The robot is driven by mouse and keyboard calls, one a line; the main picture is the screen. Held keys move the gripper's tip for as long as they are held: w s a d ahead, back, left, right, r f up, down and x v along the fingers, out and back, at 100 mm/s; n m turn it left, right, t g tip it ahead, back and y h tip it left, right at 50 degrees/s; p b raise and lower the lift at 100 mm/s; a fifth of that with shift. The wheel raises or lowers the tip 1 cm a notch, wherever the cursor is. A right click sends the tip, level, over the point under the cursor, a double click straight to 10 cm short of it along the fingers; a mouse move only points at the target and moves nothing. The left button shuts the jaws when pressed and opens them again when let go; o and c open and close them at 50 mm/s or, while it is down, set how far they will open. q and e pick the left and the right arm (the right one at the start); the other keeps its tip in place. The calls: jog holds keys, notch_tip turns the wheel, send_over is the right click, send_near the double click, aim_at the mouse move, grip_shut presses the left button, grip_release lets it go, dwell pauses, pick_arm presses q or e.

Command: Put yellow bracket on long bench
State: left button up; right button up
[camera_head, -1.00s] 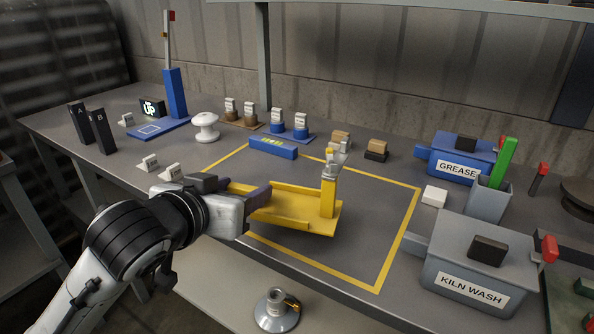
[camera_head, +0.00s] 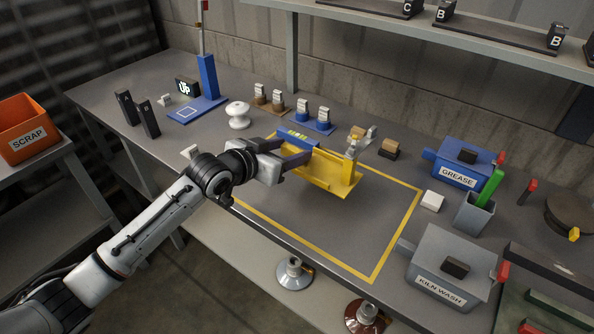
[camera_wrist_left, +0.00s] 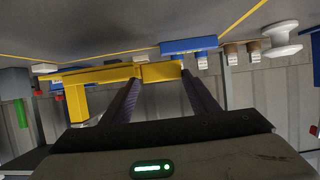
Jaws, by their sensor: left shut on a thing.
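The yellow bracket (camera_head: 325,172) is a long channel with an upright post at its right end. My left gripper (camera_head: 297,160) is shut on its left end and holds it over the yellow-outlined area of the long bench (camera_head: 330,228). In the left wrist view, the bracket (camera_wrist_left: 110,74) lies across the fingertips of the left gripper (camera_wrist_left: 158,82), its post pointing down the picture. I cannot tell exactly how far the bracket is above the bench. My right gripper is not in view.
A blue block (camera_head: 298,139) lies just behind the bracket. Blue GREASE (camera_head: 462,163) and grey KILN WASH (camera_head: 447,267) boxes stand at the right. A white insulator (camera_head: 238,115) and small tagged pieces stand behind. An orange SCRAP bin (camera_head: 30,128) is at far left. The outlined area's front is clear.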

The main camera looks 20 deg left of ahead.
aim_at(289, 181)
pick_arm(q)
jog(key=shift+f, duration=2.85)
jog(key=o, duration=1.1)
jog(key=shift+f, duration=0.2)
jog(key=shift+o, duration=0.2)
jog(key=v, duration=1.2)
